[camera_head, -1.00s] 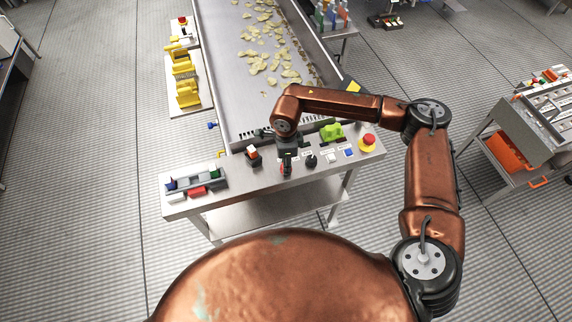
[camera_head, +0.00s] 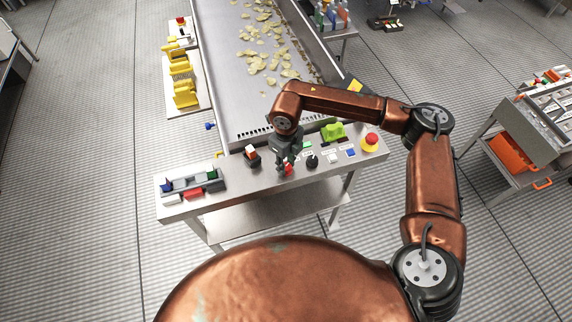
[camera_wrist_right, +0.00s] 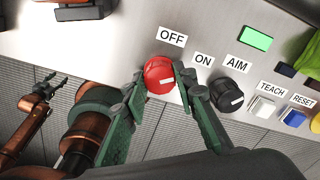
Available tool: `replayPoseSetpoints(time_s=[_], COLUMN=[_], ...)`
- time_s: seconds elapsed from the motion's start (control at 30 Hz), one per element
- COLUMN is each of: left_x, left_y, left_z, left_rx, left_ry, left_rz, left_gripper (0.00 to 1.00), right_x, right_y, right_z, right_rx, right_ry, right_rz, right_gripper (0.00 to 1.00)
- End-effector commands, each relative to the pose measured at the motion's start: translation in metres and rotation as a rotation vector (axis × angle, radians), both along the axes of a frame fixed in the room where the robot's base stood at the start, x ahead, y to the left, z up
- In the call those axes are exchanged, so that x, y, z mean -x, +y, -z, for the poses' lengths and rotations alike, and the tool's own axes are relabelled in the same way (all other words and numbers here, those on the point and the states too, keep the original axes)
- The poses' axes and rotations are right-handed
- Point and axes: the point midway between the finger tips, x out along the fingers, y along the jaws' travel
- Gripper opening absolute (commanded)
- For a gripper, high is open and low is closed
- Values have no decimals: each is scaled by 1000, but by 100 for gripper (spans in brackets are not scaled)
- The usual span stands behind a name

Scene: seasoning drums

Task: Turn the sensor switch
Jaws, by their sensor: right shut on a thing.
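The red round knob (camera_wrist_right: 158,74) sits on the control panel (camera_head: 225,178) under the OFF label (camera_wrist_right: 172,37), with an ON label (camera_wrist_right: 203,59) to its right. It also shows in the head view (camera_head: 288,170). My right gripper (camera_wrist_right: 161,78) reaches down over it with a green finger on each side and is shut on it. My left gripper (camera_wrist_right: 52,86) shows small at the left of the wrist view, open and empty, away from the panel. It is out of the head view.
Right of the red knob are a black AIM knob (camera_wrist_right: 227,95), white and blue buttons (camera_wrist_right: 293,118) and a red emergency button (camera_head: 371,140). A conveyor (camera_head: 235,90) with chips runs beyond the panel.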

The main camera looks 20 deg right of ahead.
Motion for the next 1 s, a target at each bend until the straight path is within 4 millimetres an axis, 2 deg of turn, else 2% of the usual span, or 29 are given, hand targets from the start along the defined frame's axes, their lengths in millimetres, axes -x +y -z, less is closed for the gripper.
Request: replayPoseSetpoints(time_s=[0.67,0.7,0.93,1.0], left_x=[1,1,1,1], left_y=[0,0,0,0], left_z=[2,2,2,2], left_rx=[0,0,0,0], left_ry=[1,1,1,1], left_rz=[0,0,0,0], left_gripper=[47,47,47,47], right_x=[0,0,0,0], right_y=[0,0,0,0], right_z=[0,0,0,0], right_rx=[-1,-1,-1,-1], right_ry=[-1,-1,-1,-1], right_rz=[71,71,70,69], right_gripper=[2,27,42,44])
